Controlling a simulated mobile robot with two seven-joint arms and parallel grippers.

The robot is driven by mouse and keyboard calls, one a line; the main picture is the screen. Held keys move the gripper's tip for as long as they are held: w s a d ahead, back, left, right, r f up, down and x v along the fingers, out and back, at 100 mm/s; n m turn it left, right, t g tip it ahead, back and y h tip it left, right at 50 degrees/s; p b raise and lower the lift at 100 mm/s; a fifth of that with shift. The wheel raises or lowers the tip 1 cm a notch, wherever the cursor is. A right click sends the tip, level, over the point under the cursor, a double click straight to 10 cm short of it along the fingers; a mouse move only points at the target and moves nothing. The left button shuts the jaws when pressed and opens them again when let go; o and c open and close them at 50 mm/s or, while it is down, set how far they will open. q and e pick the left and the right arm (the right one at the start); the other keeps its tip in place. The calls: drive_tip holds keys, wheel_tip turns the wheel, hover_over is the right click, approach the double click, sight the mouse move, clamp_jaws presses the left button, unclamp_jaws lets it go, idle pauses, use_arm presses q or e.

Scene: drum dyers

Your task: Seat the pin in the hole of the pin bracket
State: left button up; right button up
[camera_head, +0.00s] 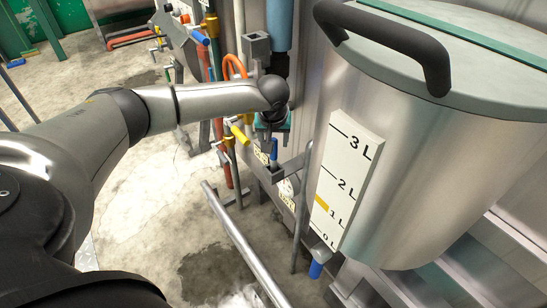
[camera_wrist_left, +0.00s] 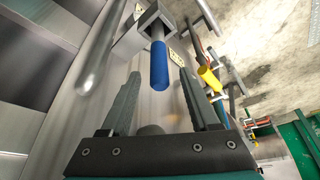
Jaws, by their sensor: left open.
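The pin shows as a blue handle (camera_head: 274,150) standing upright above the grey pin bracket (camera_head: 271,174) in the head view. In the left wrist view the blue pin (camera_wrist_left: 159,66) joins the bracket (camera_wrist_left: 147,32) by a short grey part. The hole is hidden, so how deep the pin sits cannot be told. My left gripper (camera_head: 272,134) is just above the pin. In the left wrist view its open fingers (camera_wrist_left: 158,82) point at the pin, one on each side of its line, with nothing held. My right gripper is in neither view.
A large steel drum (camera_head: 410,150) with a level scale (camera_head: 345,178) stands right of the bracket. A yellow-handled valve (camera_head: 238,134) and pipes are close on the left. A metal rail (camera_head: 243,245) runs below. The floor at left is mostly clear.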

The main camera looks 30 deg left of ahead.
use_arm(q)
clamp_jaws()
idle(0.5)
idle(0.9)
